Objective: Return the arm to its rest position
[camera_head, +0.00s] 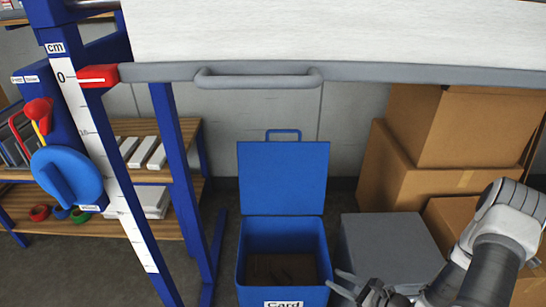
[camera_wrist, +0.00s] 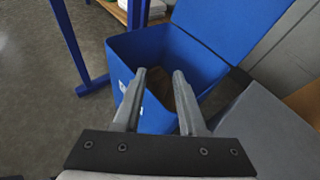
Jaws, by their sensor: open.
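My gripper (camera_head: 343,284) is at the lower right in the head view, by the right front edge of a blue bin. In the wrist view my gripper (camera_wrist: 160,80) shows two grey fingers spread apart, with nothing between them. My arm comes in from the right side of the head view. The blue bin (camera_head: 243,241) stands on the floor with its lid (camera_head: 283,178) raised, and a label at its front reads "Card". The bin also shows in the wrist view (camera_wrist: 124,50) beyond the fingers. Its inside looks brown and dim.
A grey box (camera_head: 385,240) stands right of the bin, close to my arm. Cardboard boxes (camera_head: 450,125) are stacked behind it. A blue frame with a cm scale (camera_head: 100,150) and shelves stand at left. A white panel with a grey handle (camera_head: 258,82) spans the top.

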